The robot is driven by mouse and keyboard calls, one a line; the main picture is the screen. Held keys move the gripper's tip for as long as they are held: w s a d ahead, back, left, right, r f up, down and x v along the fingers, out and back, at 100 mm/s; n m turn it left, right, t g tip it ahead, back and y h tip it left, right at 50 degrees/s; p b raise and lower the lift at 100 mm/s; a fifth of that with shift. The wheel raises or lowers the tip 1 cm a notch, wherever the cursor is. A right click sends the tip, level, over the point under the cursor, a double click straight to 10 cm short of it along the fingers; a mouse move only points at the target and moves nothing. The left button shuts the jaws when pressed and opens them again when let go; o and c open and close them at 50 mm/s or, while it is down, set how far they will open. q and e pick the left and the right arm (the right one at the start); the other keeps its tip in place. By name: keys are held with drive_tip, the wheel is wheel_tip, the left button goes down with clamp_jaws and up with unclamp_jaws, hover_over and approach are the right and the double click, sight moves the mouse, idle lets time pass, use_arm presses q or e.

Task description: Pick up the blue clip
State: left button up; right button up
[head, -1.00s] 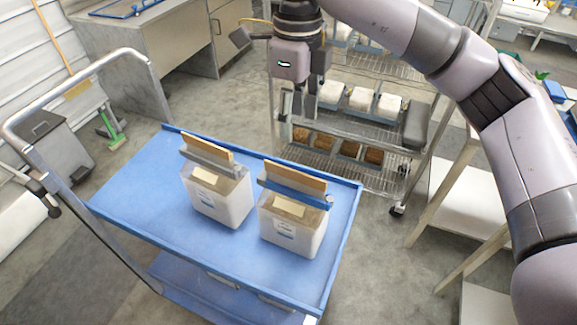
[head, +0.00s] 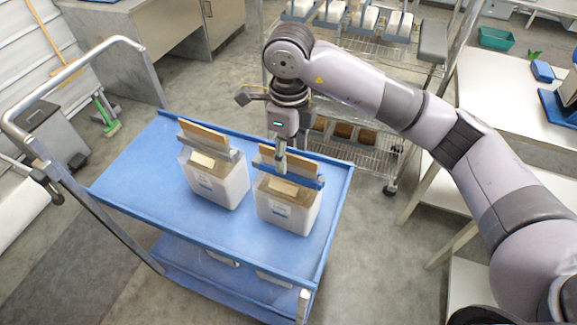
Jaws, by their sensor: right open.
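The blue clip (head: 305,181) is a long bar across the top of the right-hand white container (head: 287,212), in front of an upright tan board. My right gripper (head: 282,165) points down, with its fingers at the clip's middle and in front of the board. It is open. I cannot tell whether the fingers touch the clip, and they hide part of it. The left-hand container (head: 218,187) has a similar grey clip (head: 210,150) and tan board. My left gripper is not in view.
Both containers stand on a blue cart (head: 135,195) with a raised rim and a metal handle at the left. A wire rack (head: 365,152) with more containers stands behind. A white table (head: 505,95) is at the right. The cart's left part is clear.

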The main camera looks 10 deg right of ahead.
sight(288, 171)
wheel_tip(288, 171, down, 3)
drive_tip(key=shift+f+p, duration=0.2)
drive_tip(key=shift+p, duration=0.85)
drive_tip(key=shift+f, duration=0.7)
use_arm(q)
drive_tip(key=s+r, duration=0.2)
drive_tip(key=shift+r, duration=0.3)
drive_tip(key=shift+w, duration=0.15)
use_arm(e)
drive_tip(key=shift+c, duration=0.3)
drive_tip(key=shift+c, duration=1.4)
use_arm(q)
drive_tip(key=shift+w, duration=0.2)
use_arm(e)
drive_tip(key=c, duration=0.8)
